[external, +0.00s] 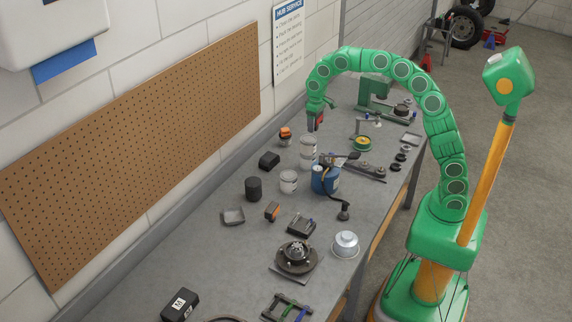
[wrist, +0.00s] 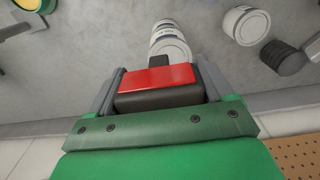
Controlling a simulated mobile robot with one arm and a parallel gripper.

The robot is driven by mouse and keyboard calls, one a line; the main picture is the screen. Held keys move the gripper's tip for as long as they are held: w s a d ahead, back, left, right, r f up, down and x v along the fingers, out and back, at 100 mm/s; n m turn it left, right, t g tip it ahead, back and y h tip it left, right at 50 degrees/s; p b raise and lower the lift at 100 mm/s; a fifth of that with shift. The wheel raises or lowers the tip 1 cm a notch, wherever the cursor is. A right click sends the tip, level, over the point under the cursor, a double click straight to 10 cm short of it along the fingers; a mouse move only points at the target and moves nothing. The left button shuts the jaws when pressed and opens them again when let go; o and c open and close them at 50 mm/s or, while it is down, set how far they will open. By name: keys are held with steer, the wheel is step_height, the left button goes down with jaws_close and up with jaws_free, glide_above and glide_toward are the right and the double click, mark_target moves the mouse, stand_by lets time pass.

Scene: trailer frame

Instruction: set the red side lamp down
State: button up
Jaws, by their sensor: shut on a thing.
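My gripper (external: 317,108) is at the end of the green arm, above the far part of the workbench near the wall. In the wrist view, my gripper (wrist: 157,85) is shut on the red side lamp (wrist: 157,78), which has a red lens and a dark body. The lamp sits between the two grey fingers. In the external view the lamp (external: 318,119) shows as a small red patch below the gripper, and it appears to be above the bench. White stacked cans (external: 308,152) stand just below it in the picture; the gap between them is hard to judge.
The grey workbench (external: 210,258) holds several things. A pegboard (external: 140,130) hangs on the wall. Bare bench shows along the wall side.

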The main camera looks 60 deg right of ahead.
steer(key=shift+r, duration=0.8)
steer(key=shift+s+r, duration=0.1)
steer(key=shift+r, duration=0.05)
steer(key=s+d, duration=0.3)
steer(key=s, duration=0.3)
steer(key=shift+w+f, duration=0.15)
steer(key=shift+f, duration=5.4)
steer(key=shift+w+f, duration=0.15)
steer(key=shift+f, duration=5.4)
steer(key=shift+f, duration=0.1)
steer(key=o, duration=1)
steer(key=shift+o, duration=0.2)
